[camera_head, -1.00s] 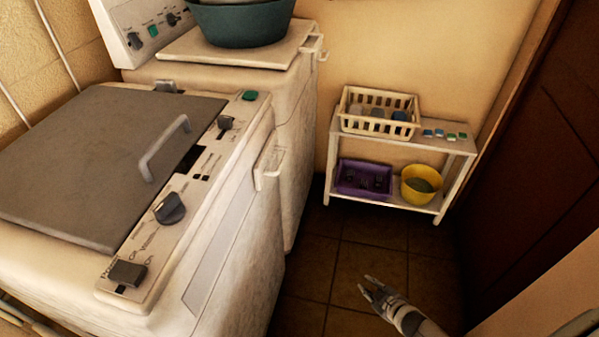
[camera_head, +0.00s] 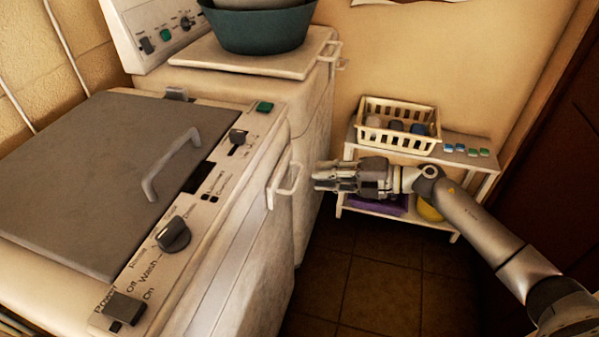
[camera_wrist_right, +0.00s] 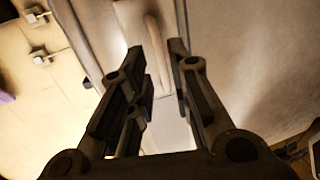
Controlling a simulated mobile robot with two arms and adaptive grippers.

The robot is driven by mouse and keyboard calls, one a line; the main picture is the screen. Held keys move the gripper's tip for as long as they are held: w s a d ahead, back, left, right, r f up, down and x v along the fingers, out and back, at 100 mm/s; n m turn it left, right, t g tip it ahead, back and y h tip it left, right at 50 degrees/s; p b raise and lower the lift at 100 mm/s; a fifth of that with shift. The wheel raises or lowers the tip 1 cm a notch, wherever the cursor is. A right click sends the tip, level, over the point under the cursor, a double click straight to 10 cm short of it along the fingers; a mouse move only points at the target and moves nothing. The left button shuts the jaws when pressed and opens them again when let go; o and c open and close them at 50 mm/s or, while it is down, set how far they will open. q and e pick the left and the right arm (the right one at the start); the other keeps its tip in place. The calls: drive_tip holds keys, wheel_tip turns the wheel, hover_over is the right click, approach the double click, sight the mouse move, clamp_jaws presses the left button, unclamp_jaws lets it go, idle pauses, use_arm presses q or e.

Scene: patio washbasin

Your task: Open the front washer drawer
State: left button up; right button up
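The front washer (camera_head: 235,275) is the near white machine with a grey lid (camera_head: 110,170) and a control panel. Its drawer front carries a pale loop handle (camera_head: 288,182) near the panel's far right end. The drawer looks closed. My right gripper (camera_head: 318,177) is just right of this handle, pointing left at it, and appears apart from it. In the right wrist view its two fingers (camera_wrist_right: 158,55) are spread with nothing held. A pale upright bar (camera_wrist_right: 158,40), apparently the handle, shows beyond and between the fingertips. My left gripper is not in view.
A second washer (camera_head: 310,130) stands behind, with a teal basin (camera_head: 255,30) on top. A white shelf (camera_head: 480,160) at the back wall holds a cream basket (camera_head: 400,140); my right arm partly hides its lower items. The tiled floor (camera_head: 380,290) is clear.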

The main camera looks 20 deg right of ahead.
sight(300, 173)
drive_tip(key=x, duration=0.6)
drive_tip(key=shift+w+a+p, duration=0.25)
drive_tip(key=shift+a+p, duration=0.05)
drive_tip(key=shift+p, duration=0.1)
clamp_jaws()
drive_tip(key=shift+s+f, duration=0.1)
